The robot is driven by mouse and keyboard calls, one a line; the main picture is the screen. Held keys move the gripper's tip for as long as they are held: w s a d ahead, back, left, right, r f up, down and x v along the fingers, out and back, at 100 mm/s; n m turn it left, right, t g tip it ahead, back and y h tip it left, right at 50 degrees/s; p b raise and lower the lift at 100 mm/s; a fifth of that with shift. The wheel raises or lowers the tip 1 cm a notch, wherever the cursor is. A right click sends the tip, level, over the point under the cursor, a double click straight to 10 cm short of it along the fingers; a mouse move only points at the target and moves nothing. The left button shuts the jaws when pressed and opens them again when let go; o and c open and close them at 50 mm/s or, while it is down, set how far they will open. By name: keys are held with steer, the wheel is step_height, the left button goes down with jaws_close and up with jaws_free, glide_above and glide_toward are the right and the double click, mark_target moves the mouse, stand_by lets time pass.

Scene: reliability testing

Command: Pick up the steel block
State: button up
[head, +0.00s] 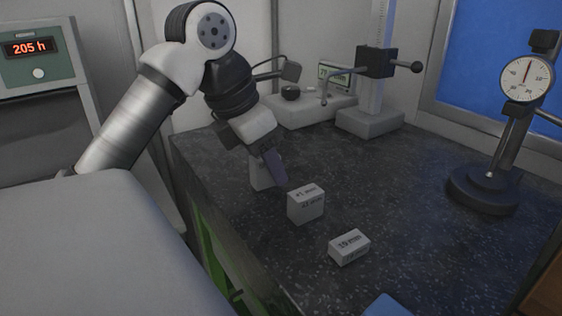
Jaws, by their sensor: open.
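Two pale grey blocks with dark printed labels stand on the dark speckled worktop. The nearer-to-gripper block (305,205) is taller, and the lower block (349,247) lies to its front right. Both look metallic grey; I cannot tell from colour which one is the steel block. My gripper (274,168) points down just behind and left of the taller block, with a dark purple finger showing. It is open and holds neither labelled block. A pale upright shape (261,178) shows behind the finger, partly hidden; I cannot tell whether it is another block.
A dial gauge on a round black stand (484,190) is at the right. A height gauge column (373,98) and a small display unit (337,76) stand at the back. A blue item (387,306) is at the front edge. The worktop (400,180) is clear at centre right.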

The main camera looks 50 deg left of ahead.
steer(key=shift+s, duration=0.15)
steer(key=shift+c, duration=0.9)
jaws_close()
steer(key=shift+r, duration=0.1)
